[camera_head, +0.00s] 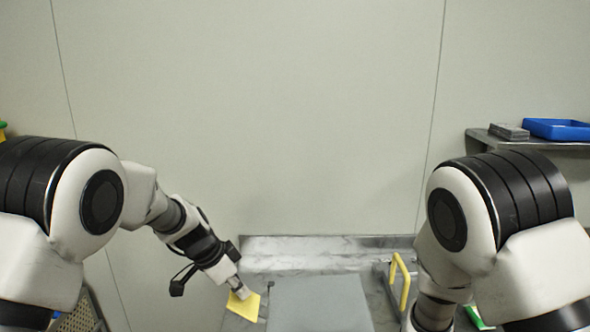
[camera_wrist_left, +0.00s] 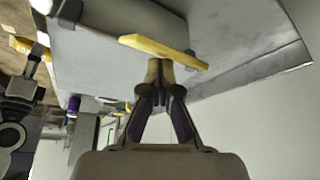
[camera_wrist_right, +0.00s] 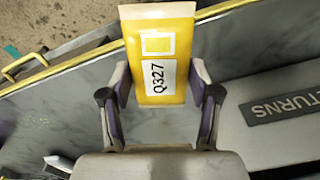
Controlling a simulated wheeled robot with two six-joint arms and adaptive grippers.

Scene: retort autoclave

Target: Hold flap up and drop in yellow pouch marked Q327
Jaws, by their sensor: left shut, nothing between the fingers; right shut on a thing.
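The yellow pouch marked Q327 (camera_wrist_right: 158,55) is held between the fingers of my right gripper (camera_wrist_right: 160,85), its label facing the right wrist camera. The right gripper is out of sight in the head view. A yellow plate, apparently the flap, shows at the left side of a grey box (camera_head: 318,303) in the head view (camera_head: 243,306); in the left wrist view it is a tilted yellow bar (camera_wrist_left: 163,50). My left gripper (camera_head: 240,291) is shut and empty, its fingertips at this plate; I cannot tell whether they touch it. A grey box labelled RETURNS (camera_wrist_right: 285,108) lies right of the pouch.
A steel worktop (camera_head: 300,262) with a low back edge surrounds the grey box. A yellow handle (camera_head: 400,282) stands to its right. A shelf at the far right carries a blue tray (camera_head: 556,129) and grey blocks (camera_head: 509,131). A yellow rail (camera_wrist_right: 60,68) runs behind the pouch.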

